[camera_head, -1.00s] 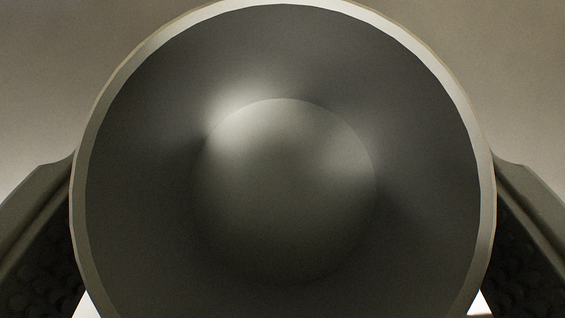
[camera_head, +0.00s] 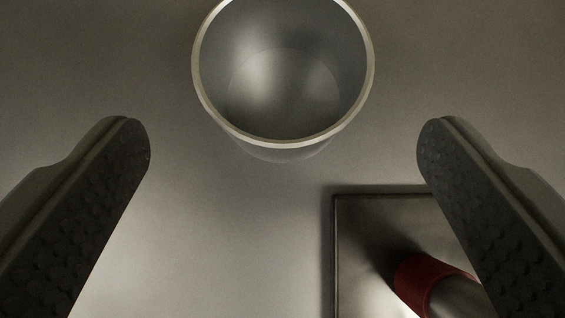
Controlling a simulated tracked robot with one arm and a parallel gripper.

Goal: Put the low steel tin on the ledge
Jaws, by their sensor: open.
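The low steel tin (camera_head: 283,135) is a round, open, grey metal cup with a pale rim. It stands upright at the top middle of the view, its upper edge cut off by the frame, and it looks empty inside. My gripper (camera_head: 283,140) is open, with one dark, textured finger at the left and one at the right. The fingers are wide apart and touch nothing; the tin is beyond them, between their lines. I cannot make out the ledge for sure.
A square, dark-rimmed metal tray or plate (camera_head: 350,260) lies at the lower right, partly behind the right finger. A red and grey cylindrical thing (camera_head: 415,277) is on it. The grey surface (camera_head: 210,240) at the left and middle is clear.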

